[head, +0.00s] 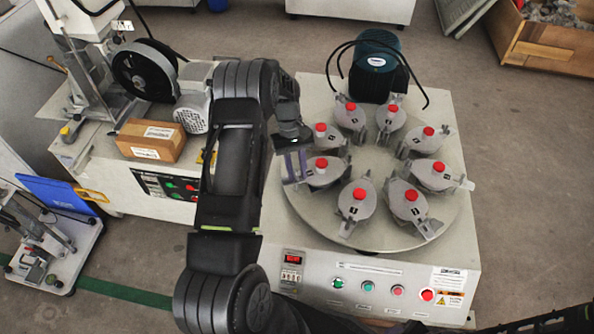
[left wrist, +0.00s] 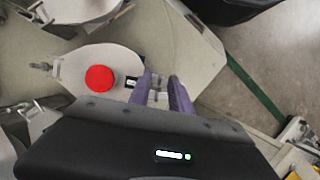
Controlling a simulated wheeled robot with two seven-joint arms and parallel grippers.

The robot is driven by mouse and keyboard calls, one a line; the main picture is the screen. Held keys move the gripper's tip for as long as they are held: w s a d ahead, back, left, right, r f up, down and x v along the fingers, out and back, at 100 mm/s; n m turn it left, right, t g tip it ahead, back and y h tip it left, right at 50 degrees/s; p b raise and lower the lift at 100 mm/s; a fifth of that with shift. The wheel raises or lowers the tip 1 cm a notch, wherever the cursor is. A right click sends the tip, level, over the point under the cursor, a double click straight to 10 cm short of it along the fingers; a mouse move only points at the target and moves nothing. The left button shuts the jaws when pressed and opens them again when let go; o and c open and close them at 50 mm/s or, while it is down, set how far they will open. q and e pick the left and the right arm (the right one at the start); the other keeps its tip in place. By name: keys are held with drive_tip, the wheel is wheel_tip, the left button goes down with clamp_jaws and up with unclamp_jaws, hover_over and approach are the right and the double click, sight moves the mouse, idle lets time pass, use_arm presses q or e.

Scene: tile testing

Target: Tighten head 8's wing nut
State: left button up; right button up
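The round turntable (head: 385,238) carries several grey heads, each with a red knob on top. My left gripper (head: 296,168) points down at the turntable's left edge, beside the left head (head: 325,176). In the left wrist view, that head (left wrist: 76,68) has a red knob and a small dark label too small to read, so I cannot confirm its number. My left gripper (left wrist: 163,92) has its two purple-grey fingers apart. A small grey part, apparently the wing nut (left wrist: 160,80), lies between them; contact cannot be told. My right gripper is out of view.
A dark motor (head: 376,70) with black cables stands behind the turntable. A control panel (head: 370,287) with buttons is on the machine's front. A cardboard box (head: 150,141) sits on the bench to the left. Neighbouring heads (head: 333,139) stand close to the gripper.

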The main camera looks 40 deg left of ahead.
use_arm(q)
drive_tip(key=shift+o, duration=0.2)
drive_tip(key=shift+r, duration=0.1)
drive_tip(key=p+v, duration=0.1)
drive_tip(key=v, duration=0.6)
drive_tip(key=shift+r, duration=0.3)
